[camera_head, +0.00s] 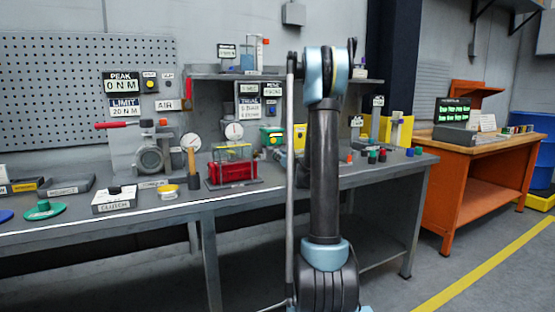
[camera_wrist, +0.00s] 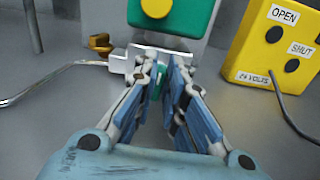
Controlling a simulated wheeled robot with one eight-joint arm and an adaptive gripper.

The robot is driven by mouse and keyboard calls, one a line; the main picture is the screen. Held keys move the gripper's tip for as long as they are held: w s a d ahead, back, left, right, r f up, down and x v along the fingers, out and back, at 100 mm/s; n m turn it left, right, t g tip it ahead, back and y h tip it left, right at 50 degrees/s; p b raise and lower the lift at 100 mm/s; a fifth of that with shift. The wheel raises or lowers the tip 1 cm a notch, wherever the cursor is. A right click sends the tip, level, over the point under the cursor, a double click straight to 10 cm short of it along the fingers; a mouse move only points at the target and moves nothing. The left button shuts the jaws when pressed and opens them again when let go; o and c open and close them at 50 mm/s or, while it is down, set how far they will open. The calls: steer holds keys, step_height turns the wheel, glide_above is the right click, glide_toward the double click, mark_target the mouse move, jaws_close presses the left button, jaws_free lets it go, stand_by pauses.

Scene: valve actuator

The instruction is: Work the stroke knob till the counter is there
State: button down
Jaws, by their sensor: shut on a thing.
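In the head view the green-and-yellow actuator (camera_head: 271,136) stands on the bench, left of my upright arm, which hides part of that area. White readout panels (camera_head: 248,102) hang behind it; I cannot tell which is the counter, and their small figures are hard to read.
In the wrist view a yellow box (camera_wrist: 275,45) marked OPEN, SHUT and 24 VOLTS stands at right with a dark cable.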

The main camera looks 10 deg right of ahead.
steer(key=shift+a+n, duration=0.1)
steer(key=shift+n, duration=0.2)
steer(key=c, duration=1.7)
jaws_free()
steer(key=shift+o, duration=0.2)
steer(key=v, duration=1.2)
steer(key=shift+s, duration=0.1)
